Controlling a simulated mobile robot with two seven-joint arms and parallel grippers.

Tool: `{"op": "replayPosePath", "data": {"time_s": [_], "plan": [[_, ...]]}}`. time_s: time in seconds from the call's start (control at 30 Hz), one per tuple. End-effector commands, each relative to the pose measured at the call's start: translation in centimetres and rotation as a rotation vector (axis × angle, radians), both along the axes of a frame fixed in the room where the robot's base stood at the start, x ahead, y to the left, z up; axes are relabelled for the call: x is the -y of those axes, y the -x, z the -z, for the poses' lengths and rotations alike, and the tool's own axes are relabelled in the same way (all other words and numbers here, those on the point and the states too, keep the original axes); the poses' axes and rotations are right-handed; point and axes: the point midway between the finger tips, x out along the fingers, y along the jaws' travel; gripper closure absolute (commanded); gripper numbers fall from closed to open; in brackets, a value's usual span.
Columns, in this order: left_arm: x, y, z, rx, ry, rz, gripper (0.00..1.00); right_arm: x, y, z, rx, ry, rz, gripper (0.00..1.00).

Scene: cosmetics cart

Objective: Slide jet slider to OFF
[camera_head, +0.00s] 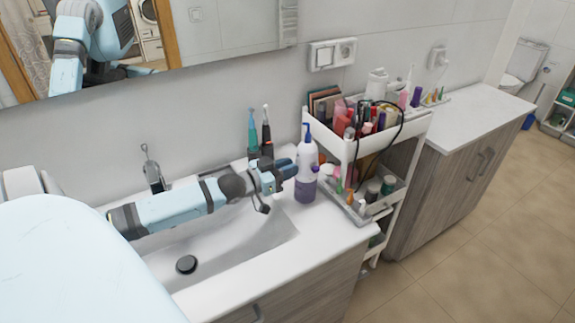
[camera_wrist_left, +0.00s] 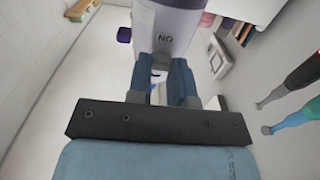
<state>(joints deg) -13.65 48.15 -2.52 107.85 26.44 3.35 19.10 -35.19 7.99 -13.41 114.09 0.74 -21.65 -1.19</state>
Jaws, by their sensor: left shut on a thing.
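A white and purple bottle-shaped device with a blue nozzle, which looks like a water flosser (camera_head: 308,151), stands upright at the right end of the sink counter. In the left wrist view its white body (camera_wrist_left: 178,42) carries a label that reads "NO", which is ON upside down. My left gripper (camera_head: 288,169) reaches it from the left at mid-height. Its fingers (camera_wrist_left: 168,78) are closed on a small part just below the label, apparently the jet slider, mostly hidden between them. My right gripper is not in view.
A white cart (camera_head: 392,142) full of cosmetics stands close to the right of the device. Two electric toothbrushes (camera_head: 266,128) stand behind my gripper.

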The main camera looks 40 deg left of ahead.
Motion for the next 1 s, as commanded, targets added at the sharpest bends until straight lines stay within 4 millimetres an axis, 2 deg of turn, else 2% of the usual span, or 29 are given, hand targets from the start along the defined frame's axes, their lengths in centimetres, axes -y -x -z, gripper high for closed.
{"op": "replayPosePath", "data": {"time_s": [0.03,0.07,0.33,0.37,0.47,0.5,0.8,1.0], "plan": [[0.0,0.0,-1.0,0.000,0.000,0.000,1.00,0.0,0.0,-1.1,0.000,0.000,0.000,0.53],[0.0,0.0,-1.1,0.000,0.000,0.000,1.00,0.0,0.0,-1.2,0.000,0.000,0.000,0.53],[0.0,0.0,-0.8,0.002,0.001,0.000,1.00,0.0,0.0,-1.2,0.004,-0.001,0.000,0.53],[0.0,0.0,-0.8,0.002,0.001,0.000,0.78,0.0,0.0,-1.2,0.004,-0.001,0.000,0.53],[0.0,0.0,-0.8,0.002,0.000,0.000,0.55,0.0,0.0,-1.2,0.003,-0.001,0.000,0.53],[0.0,0.0,-0.8,0.002,0.000,0.000,0.53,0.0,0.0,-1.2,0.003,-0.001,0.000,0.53],[-0.1,0.2,-0.8,0.001,0.000,-0.001,0.53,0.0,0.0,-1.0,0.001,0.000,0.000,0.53],[-0.6,2.1,-0.6,-0.001,0.000,0.000,0.53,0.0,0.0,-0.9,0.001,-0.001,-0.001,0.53]]}}
